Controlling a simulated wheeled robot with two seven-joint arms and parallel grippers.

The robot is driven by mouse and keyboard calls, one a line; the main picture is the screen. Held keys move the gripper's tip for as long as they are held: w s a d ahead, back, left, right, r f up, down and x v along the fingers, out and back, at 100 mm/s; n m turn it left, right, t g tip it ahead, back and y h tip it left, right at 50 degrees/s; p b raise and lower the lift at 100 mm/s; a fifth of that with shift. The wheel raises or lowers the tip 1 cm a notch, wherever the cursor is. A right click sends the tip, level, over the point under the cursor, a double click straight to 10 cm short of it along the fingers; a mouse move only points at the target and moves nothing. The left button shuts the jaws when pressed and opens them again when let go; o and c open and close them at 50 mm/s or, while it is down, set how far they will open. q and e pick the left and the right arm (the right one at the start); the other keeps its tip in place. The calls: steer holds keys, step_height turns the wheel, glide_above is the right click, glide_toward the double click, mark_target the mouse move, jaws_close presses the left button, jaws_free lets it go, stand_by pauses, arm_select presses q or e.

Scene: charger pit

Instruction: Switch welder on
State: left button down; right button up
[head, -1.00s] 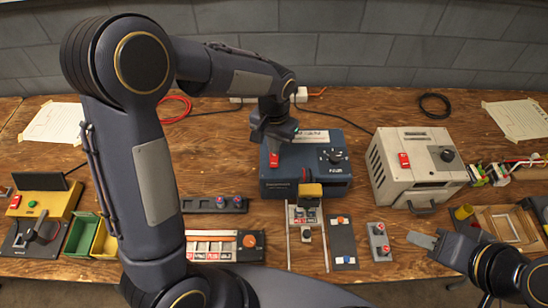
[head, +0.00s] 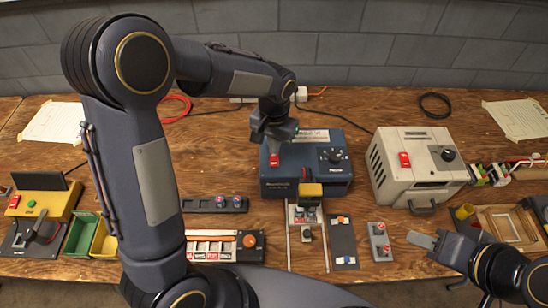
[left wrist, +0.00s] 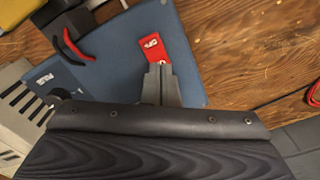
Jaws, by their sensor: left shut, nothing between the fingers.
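A blue box-shaped machine (head: 300,185) with a black dial (head: 332,156) and a red rocker switch (head: 274,161) on top stands at the middle of the bench. Its lettering is too small to read, so I cannot tell for sure that it is the welder. My left gripper (head: 274,148) is shut and empty, pointing down at the red switch. In the left wrist view, the fingertips (left wrist: 157,69) are at the near end of the red switch (left wrist: 153,48); contact is unclear. My right gripper (head: 421,240) is low at the right, away from the machine; its jaw gap is unclear.
A pale grey machine (head: 420,140) with its own red switch (head: 405,160) and black knob stands to the right. Small panels with buttons (head: 216,204) and a slider unit (head: 307,220) lie in front. A yellow console (head: 45,200) is at the left.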

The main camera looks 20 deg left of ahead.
arm_select(q)
steer(key=shift+f+b, duration=0.5)
steer(key=shift+f, duration=0.25)
steer(key=shift+r+p, duration=2.8)
steer(key=shift+r, duration=0.8)
steer(key=s+a+r+n+t+h, duration=0.2)
steer(key=s+a+r+n+h, duration=0.1)
steer(key=s+a+r, duration=0.55)
steer(key=s+d+r+n+t, duration=0.1)
steer(key=s+t, duration=0.2)
steer(key=s, duration=1)
steer(key=shift+s+t+h, duration=0.3)
steer(key=shift+h, duration=0.1)
